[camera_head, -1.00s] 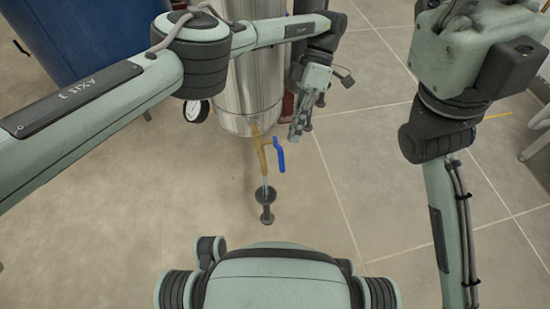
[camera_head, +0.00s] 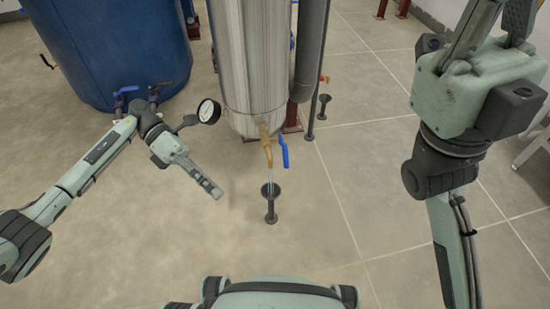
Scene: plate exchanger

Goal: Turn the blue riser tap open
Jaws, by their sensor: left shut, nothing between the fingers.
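A brass tap (camera_head: 266,142) with a blue lever (camera_head: 284,151) sits at the foot of the steel tank. The lever hangs down beside the spout. Another blue handle (camera_head: 122,93) sits low on the blue tank, and a blue bit (camera_head: 292,41) shows behind the steel tank. I cannot tell which is the riser tap. My left gripper (camera_head: 216,190) is shut and empty, left of the brass tap and apart from it. My right gripper is out of view.
The steel tank (camera_head: 248,65) stands at the middle back, with a round gauge (camera_head: 208,111) at its lower left. The blue tank (camera_head: 110,50) stands at left.

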